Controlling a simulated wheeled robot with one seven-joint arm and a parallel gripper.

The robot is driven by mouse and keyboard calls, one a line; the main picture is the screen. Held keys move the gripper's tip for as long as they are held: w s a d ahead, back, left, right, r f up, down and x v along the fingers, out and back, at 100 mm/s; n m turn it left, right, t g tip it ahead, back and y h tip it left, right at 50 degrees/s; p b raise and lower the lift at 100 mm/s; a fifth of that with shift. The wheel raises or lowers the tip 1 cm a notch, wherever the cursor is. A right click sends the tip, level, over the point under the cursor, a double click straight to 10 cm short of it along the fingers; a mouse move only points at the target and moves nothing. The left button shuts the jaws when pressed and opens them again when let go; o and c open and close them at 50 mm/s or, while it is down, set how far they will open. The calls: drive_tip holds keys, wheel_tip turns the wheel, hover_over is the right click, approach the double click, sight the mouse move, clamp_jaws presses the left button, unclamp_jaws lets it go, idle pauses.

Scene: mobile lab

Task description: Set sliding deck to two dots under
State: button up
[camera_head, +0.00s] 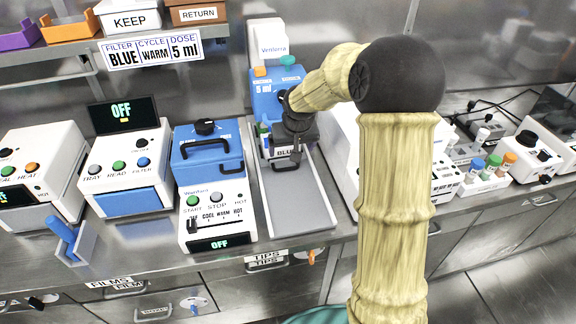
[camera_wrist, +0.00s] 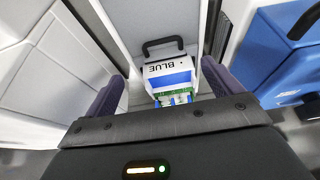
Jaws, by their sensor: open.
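The sliding deck looks to be the long pale grey tray (camera_head: 305,205) running forward from under the blue dispenser (camera_head: 268,88) marked 5 ml. It also shows in the wrist view as a grey channel (camera_wrist: 135,20). A white block (camera_wrist: 185,68) labelled BLUE, with a blue stripe and a black handle (camera_wrist: 163,46), sits on it, and its label shows in the head view (camera_head: 284,153). My gripper (camera_head: 292,145) is over the deck's back part. In the wrist view its open fingers (camera_wrist: 163,78) stand either side of the block; contact cannot be told. No dots can be clearly read.
A blue-and-white heater unit (camera_head: 212,195) stands close left of the deck. A white machine (camera_head: 343,135) is close right, partly behind my arm. A vial rack (camera_head: 487,183) stands farther right. The deck's front part is clear.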

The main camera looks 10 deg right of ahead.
sight(287, 168)
drive_tip(key=x, duration=1.2)
drive_tip(key=shift+w+a+f, duration=0.1)
drive_tip(key=shift+w+f, duration=0.05)
drive_tip(key=shift+f, duration=0.05)
drive_tip(key=shift+c, duration=0.4)
drive_tip(key=c, duration=1)
drive_tip(key=shift+b, duration=0.3)
drive_tip(key=shift+c, duration=0.2)
